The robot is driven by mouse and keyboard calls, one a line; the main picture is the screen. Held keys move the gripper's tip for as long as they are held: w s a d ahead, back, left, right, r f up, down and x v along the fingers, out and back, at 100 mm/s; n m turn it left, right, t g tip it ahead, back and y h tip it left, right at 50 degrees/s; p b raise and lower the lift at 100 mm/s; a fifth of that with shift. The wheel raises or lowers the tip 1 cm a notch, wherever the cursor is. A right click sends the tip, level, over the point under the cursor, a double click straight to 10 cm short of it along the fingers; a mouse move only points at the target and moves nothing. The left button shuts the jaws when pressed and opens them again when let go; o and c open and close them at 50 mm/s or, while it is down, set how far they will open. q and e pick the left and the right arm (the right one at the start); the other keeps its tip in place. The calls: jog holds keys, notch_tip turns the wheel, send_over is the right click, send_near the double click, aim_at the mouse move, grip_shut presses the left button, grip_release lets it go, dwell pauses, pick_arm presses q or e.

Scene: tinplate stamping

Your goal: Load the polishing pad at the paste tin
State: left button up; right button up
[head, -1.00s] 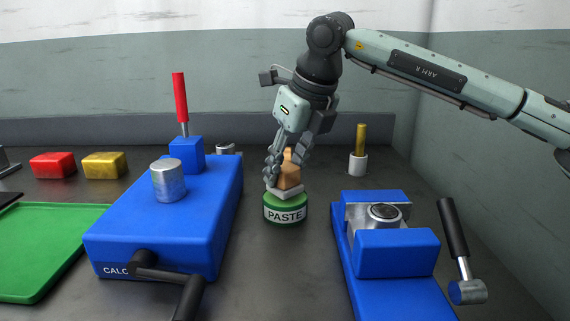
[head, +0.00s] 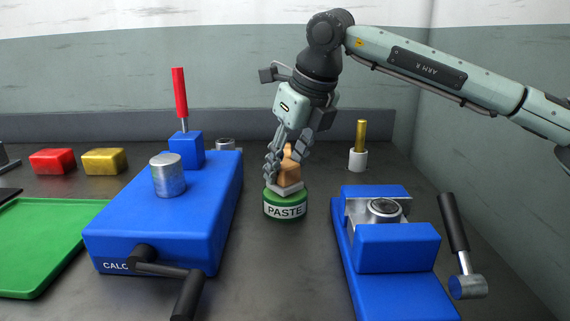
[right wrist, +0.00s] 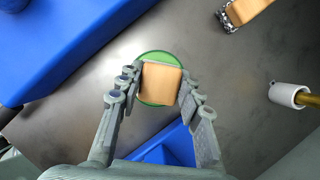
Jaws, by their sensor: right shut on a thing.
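The green paste tin (head: 285,208), labelled PASTE, stands on the bench between two blue machines. The polishing pad has a tan wooden grip (head: 289,170) above a light grey pad face (head: 288,188). The pad face is at the top of the tin, over its green surface; I cannot tell how firmly it touches. My right gripper (head: 287,158) is shut on the pad's grip from above. In the right wrist view the tan grip (right wrist: 160,84) is between the fingers, with the tin's green rim (right wrist: 152,54) around it. My left gripper is not in view.
A blue CALC machine (head: 165,225) with a black crank stands left of the tin. A blue vise (head: 397,250) with a round metal piece stands right. A white holder (head: 358,161) with a brass rod is behind. A green tray (head: 40,245) lies far left.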

aim_at(284, 163)
jog(key=shift+s+f+b, duration=0.1)
jog(key=shift+f+b, duration=0.45)
dwell(1.7)
jog(key=shift+r+p, duration=1.9)
jog(key=shift+r, duration=1.75)
jog(key=shift+f, duration=0.1)
